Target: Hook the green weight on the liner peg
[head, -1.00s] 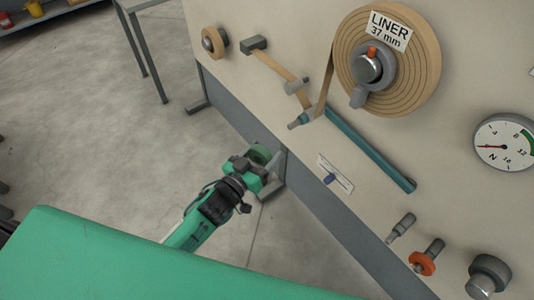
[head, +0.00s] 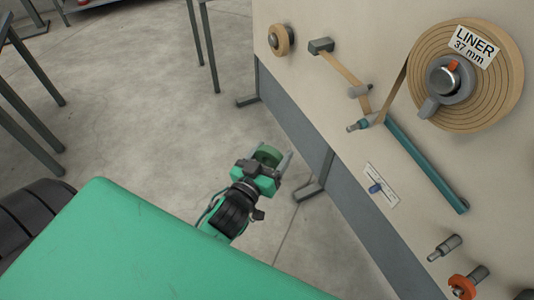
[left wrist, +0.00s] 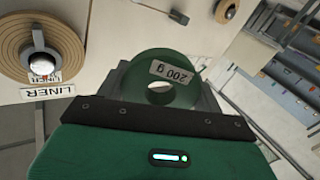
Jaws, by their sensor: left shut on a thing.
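The green weight (head: 268,156) is a thick ring with a centre hole. It also shows in the left wrist view (left wrist: 135,82), where its label reads 200 g. My left gripper (head: 266,165) is shut on it and holds it in the air, left of the panel and apart from it. A bare grey peg (head: 444,247) sticks out low on the panel. Another peg (head: 358,125) is at the upper end of the teal arm (head: 425,165). I cannot tell which is the liner peg. My right gripper is not in view.
The LINER roll (head: 466,75) is at the panel's upper right. A peg with an orange disc (head: 463,284) is at lower right. A small scale with a blue marker (head: 382,186) is below the teal arm.

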